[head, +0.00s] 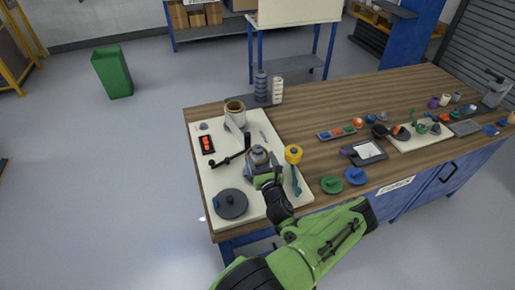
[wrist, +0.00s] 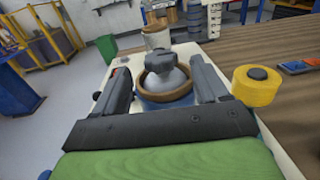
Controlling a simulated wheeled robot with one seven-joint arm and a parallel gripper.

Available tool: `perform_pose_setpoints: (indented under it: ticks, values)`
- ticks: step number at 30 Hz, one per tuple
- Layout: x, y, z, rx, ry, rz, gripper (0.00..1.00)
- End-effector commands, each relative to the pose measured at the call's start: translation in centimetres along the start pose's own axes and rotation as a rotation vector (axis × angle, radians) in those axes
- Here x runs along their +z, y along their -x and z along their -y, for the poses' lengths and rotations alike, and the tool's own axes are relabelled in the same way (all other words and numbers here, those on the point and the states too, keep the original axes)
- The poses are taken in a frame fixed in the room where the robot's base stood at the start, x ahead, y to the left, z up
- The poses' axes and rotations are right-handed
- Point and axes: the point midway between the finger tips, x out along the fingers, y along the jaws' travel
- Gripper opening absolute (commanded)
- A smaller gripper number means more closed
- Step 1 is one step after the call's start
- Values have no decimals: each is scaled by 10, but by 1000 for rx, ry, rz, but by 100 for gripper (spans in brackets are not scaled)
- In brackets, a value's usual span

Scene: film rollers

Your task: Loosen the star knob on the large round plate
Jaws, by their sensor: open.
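A grey star knob (wrist: 160,60) sits on a pale, domed round part (wrist: 168,80) with a brown rim in the wrist view. In the head view this knob (head: 258,152) tops a grey unit on the white board. My gripper (wrist: 160,70) is open, with one finger on each side of the knob and its round part; I cannot tell whether they touch. In the head view my gripper (head: 261,164) reaches over the unit and hides part of it. A separate large dark round plate (head: 238,209) with a small raised knob (head: 230,198) lies at the board's near left.
A yellow-topped tool (head: 293,154) stands close right of my gripper. Green (head: 331,185) and blue (head: 356,176) discs lie right of the board. The wooden bench (head: 300,115) has clear room behind.

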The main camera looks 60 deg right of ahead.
Motion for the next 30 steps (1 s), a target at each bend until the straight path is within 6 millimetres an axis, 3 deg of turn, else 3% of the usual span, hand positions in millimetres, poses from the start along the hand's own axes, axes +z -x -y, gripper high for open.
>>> perform_pose_setpoints:
  ticks: [3, 7, 18, 27, 30]
  values:
    - [2, -29, 0, 1, 7, 4, 73]
    - [2, -50, -1, 1, 4, 3, 73]
    - [0, -60, 0, 1, 0, 0, 72]
    - [0, -60, 0, 1, 1, 0, 26]
    - [0, -60, 0, 8, 3, 1, 22]
